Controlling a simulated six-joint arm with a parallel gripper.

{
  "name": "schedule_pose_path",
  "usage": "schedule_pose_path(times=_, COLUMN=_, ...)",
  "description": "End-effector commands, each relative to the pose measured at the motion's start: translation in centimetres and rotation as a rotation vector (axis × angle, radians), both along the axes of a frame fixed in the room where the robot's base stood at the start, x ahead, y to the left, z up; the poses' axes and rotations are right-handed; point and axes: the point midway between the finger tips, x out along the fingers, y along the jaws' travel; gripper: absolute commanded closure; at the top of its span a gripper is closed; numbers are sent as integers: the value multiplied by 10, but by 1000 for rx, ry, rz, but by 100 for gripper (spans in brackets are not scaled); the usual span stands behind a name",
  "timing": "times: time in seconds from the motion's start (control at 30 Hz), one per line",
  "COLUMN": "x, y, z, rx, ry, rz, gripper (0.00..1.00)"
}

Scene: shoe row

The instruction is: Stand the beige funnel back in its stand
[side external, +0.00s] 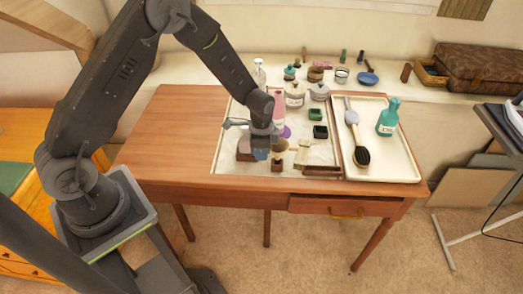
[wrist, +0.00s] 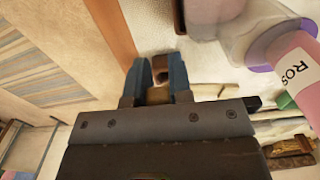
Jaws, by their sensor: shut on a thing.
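My gripper (side external: 262,152) is low over the front of the white mat (side external: 225,162) on the wooden table. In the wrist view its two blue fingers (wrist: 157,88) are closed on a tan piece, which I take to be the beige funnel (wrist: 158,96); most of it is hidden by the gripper. In the side view the beige funnel (side external: 280,147) shows beside the fingers. A small brown block, seemingly the stand (side external: 277,166), is just below it; it also shows beyond the fingertips (wrist: 160,62). I cannot tell whether funnel and stand touch.
A pink bottle (side external: 279,104) stands close behind my gripper and fills the right of the wrist view (wrist: 292,68). Green (side external: 315,114) and black (side external: 320,132) boxes are to the right. A white tray (side external: 400,168) holds a long brush (side external: 353,130) and a teal bottle (side external: 388,117). The left tabletop is clear.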

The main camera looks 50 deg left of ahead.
Motion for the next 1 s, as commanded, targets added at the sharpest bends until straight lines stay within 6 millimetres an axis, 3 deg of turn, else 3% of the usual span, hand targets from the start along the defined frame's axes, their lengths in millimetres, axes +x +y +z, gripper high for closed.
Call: schedule_pose_path(times=1.0, x=0, y=0, z=-12, rx=0, ry=0, rz=0, gripper=100)
